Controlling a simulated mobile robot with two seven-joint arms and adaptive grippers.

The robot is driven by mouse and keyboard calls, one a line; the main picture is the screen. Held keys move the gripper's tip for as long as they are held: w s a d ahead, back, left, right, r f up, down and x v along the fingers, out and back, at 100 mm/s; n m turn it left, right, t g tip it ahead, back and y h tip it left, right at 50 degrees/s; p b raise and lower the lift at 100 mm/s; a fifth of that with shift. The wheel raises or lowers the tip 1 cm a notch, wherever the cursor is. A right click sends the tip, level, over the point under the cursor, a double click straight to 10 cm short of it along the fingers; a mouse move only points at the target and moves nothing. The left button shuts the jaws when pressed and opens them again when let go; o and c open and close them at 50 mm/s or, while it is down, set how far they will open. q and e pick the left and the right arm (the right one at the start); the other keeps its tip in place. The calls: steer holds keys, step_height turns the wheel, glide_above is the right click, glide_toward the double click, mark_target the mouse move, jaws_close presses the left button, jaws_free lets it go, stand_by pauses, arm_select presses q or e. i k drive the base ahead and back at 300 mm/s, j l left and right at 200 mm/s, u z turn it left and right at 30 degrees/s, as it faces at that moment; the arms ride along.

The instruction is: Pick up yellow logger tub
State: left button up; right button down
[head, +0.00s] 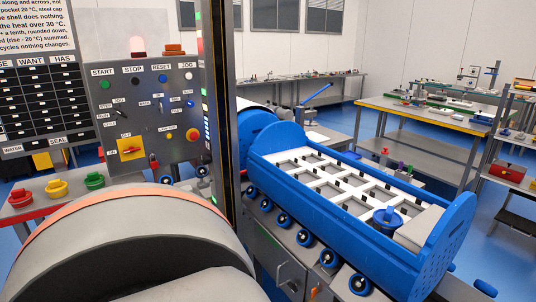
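The yellow logger tub (57,187) sits on a grey ledge at the left, below the control panel. It is a small round tub with a knob on top. It stands between a red tub (22,197) on its left and a green tub (94,181) on its right, with small gaps. Neither of my grippers shows in the head view.
A large grey rounded body with an orange band (125,205) fills the lower left, in front of the ledge. A control panel (150,115) stands behind the tubs. A blue carrier (320,195) with white pocketed trays and a blue tub (387,218) lies on rollers at right.

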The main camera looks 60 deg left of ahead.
mark_target(56, 189)
steer(key=u, duration=3.45)
steer(key=i+z, duration=0.15)
steer(key=z, duration=0.45)
steer(key=i+j+z, duration=0.55)
steer(key=j, duration=0.35)
steer(key=i+j, duration=0.2)
steer(key=i+j+z, duration=0.1)
steer(key=j, duration=0.3)
steer(key=i+j, duration=0.25)
